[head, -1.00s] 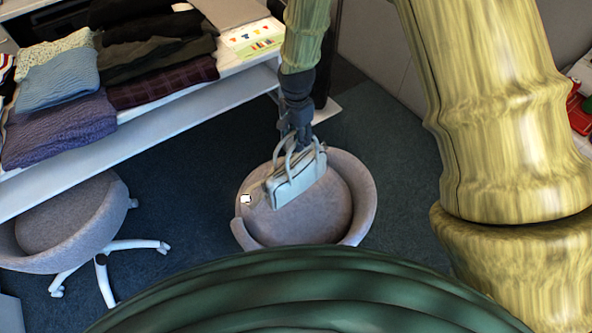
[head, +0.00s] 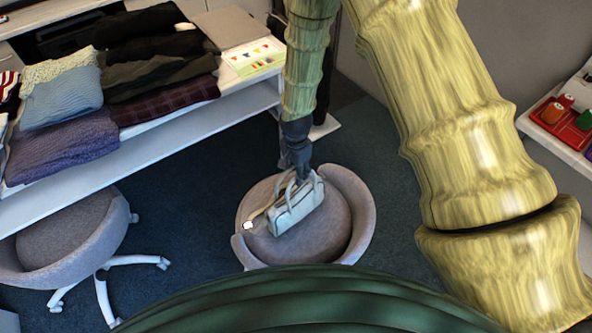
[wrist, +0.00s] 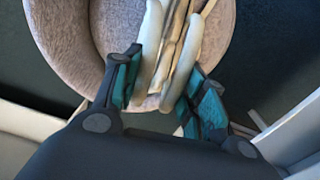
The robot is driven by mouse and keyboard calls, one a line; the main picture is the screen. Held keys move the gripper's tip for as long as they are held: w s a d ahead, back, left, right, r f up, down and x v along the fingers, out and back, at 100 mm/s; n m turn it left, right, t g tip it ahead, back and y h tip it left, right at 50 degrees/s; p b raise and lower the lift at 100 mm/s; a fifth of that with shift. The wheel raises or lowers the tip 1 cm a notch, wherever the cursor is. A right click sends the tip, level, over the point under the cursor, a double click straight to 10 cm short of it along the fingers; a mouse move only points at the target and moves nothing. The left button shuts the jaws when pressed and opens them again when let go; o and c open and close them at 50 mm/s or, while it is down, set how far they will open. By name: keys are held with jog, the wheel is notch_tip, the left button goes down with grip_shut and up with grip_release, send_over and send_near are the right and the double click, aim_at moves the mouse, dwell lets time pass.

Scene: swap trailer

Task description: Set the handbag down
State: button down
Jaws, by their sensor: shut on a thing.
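The pale mint handbag (head: 297,208) with two upright handles and a small white tag (head: 248,225) is over the seat of a round grey chair (head: 353,232). My gripper (head: 298,176) is above it, shut on the handles. In the wrist view my gripper (wrist: 163,103) has the handbag's pale handles (wrist: 180,45) between its teal-padded fingers, with the grey chair (wrist: 70,40) beneath. I cannot tell whether the bag's underside touches the seat.
A white table (head: 150,132) with folded clothes (head: 60,150) stands at the left. A second grey chair (head: 75,240) on white casters is below it. A shelf with red items (head: 560,118) is at the right. Dark carpet lies between the chairs.

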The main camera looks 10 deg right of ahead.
jog(key=shift+f, duration=0.3)
jog(key=c, duration=0.8)
grip_release()
jog(key=shift+r+b, duration=1.45)
jog(key=shift+r, duration=4.65)
